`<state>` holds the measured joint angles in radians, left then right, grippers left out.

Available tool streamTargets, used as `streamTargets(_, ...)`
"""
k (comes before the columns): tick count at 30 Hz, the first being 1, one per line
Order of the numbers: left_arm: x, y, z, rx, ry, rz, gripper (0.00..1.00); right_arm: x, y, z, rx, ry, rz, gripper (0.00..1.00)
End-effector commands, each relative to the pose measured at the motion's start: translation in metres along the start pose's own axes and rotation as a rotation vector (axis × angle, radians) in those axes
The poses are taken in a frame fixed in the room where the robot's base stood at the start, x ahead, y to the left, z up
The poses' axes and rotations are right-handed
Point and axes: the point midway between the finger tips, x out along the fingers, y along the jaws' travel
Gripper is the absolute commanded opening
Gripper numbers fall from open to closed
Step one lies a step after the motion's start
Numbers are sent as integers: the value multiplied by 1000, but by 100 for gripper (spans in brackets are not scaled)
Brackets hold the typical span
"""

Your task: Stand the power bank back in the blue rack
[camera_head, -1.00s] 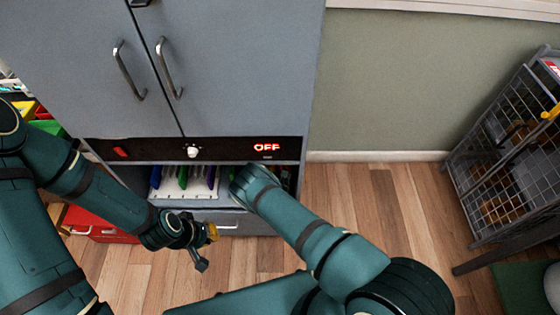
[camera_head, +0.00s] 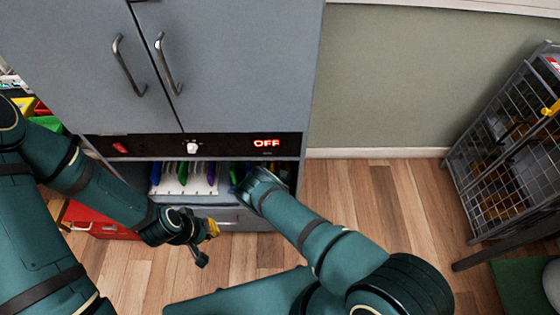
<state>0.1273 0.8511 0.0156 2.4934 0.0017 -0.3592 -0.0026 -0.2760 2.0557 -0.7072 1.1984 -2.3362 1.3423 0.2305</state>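In the head view, an open bay under the control panel holds a pale slotted rack (camera_head: 186,187) with several thin upright items in blue, green and purple. I cannot make out a blue rack or tell which item, if any, is the power bank. My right arm reaches into the right end of the bay; its wrist (camera_head: 258,188) hides its gripper and whatever is there. My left gripper (camera_head: 208,244) is in front of the drawer below the bay, fingers apart, with nothing seen between them. A yellow patch shows at its upper finger.
The grey cabinet has two closed doors with handles (camera_head: 168,65). Its panel display (camera_head: 267,143) reads OFF. A red drawer unit (camera_head: 95,217) stands at the left. A wire cage rack (camera_head: 505,160) stands at the right. The wooden floor between is clear.

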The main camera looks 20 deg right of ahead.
Motion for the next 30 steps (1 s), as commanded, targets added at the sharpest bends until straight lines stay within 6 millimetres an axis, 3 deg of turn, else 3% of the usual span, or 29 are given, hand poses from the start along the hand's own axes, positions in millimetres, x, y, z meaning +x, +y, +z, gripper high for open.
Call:
streamTargets(27, 0, 0, 0, 0, 0, 0, 0, 0, 0, -5, 0, -1, 0, 0)
streamTargets(28, 0, 0, 0, 0, 0, 0, 0, 0, 0, -5, 0, -1, 1, 28)
streamTargets(29, 0, 0, 0, 0, 0, 0, 0, 0, 0, -5, -1, -1, 1, 39)
streamTargets(30, 0, 0, 0, 0, 0, 0, 0, 0, 0, -5, -1, -1, 1, 42)
